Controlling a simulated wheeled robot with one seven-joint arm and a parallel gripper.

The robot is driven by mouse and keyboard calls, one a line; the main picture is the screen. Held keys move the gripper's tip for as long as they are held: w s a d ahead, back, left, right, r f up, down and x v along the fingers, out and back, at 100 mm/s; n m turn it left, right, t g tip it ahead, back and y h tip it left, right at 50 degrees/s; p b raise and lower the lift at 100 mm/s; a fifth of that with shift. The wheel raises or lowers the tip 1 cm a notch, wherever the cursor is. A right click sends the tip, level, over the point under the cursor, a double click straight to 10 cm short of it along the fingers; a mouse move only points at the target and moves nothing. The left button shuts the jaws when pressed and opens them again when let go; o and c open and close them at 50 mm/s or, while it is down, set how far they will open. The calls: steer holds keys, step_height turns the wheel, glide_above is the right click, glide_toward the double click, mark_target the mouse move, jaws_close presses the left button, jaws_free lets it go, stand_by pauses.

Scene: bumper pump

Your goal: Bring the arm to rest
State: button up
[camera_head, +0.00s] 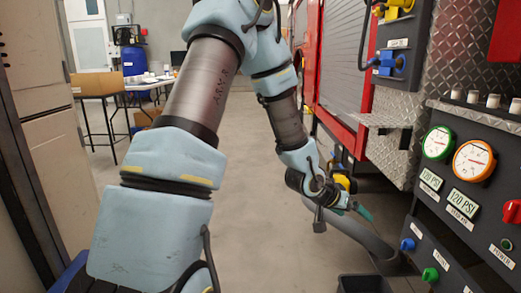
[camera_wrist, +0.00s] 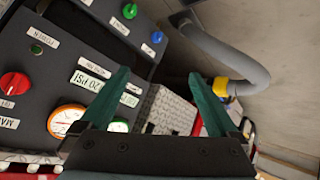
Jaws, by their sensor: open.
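My arm reaches from the lower left up and over to the middle of the head view, bent at the elbow. My gripper (camera_head: 352,207) hangs at its end in front of the pump panel (camera_head: 440,235), apart from it. In the wrist view my gripper (camera_wrist: 160,95) shows two green fingers spread apart with nothing between them. The panel, turned over in the wrist view, carries a green-rimmed gauge (camera_head: 437,143), an orange-rimmed gauge (camera_head: 474,160), a blue knob (camera_head: 408,244) and a green knob (camera_head: 430,274).
A thick grey hose (camera_head: 365,236) runs below and behind my gripper. A dark bin (camera_head: 365,284) stands on the floor at the bottom. A red vehicle side (camera_head: 345,130) stands behind. A pale cabinet (camera_head: 45,95) is at the left. The middle floor (camera_head: 245,220) is clear.

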steer(key=w+a+r+n+t+y, duration=0.1)
steer(key=w+a+n+y, duration=0.2)
steer(key=a, duration=1)
steer(key=s+a+r+n+g+y, duration=0.1)
steer(key=s+a+r+y, duration=0.15)
steer(key=a, duration=0.45)
steer(key=s+a+r+n+g+y, duration=0.1)
steer(key=s+a+n, duration=0.1)
steer(key=s+a, duration=0.35)
steer(key=s+a+r+n+g+y, duration=0.1)
steer(key=s+a+r+y, duration=0.1)
steer(key=a, duration=0.7)
step_height(320, 180, up, 26)
steer(key=p, duration=2.6)
steer(key=shift+s+r, duration=0.15)
steer(key=shift+s, duration=0.25)
steer(key=shift+d, duration=0.1)
